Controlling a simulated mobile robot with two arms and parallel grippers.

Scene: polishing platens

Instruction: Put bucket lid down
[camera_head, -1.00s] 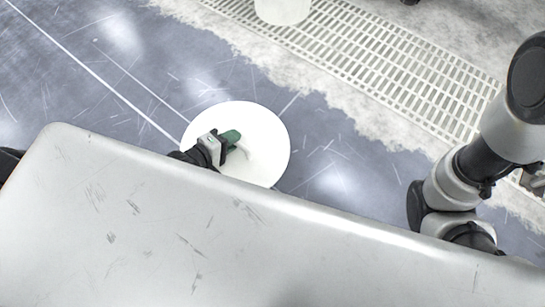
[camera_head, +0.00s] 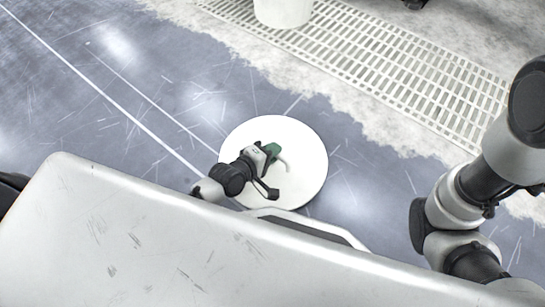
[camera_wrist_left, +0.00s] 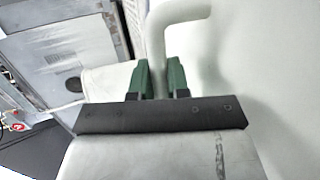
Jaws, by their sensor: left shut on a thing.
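The bucket lid (camera_head: 305,185) is a round white disc with a raised handle, seen from above in the head view. My left gripper (camera_head: 272,154) reaches over it from the lower left, its green fingers at the handle. In the left wrist view the two green fingertips (camera_wrist_left: 160,78) close on the white lid handle (camera_wrist_left: 157,30), with the pale lid surface (camera_wrist_left: 270,80) behind it. The head view does not show clearly how high the lid is above the floor. My right arm shows at the right; its gripper is out of view.
A white bucket (camera_head: 283,10) stands at the top on a floor grate (camera_head: 390,60). The blue scratched floor (camera_head: 130,110) left of the lid is clear. In the left wrist view a grey panelled structure (camera_wrist_left: 65,45) shows at the left.

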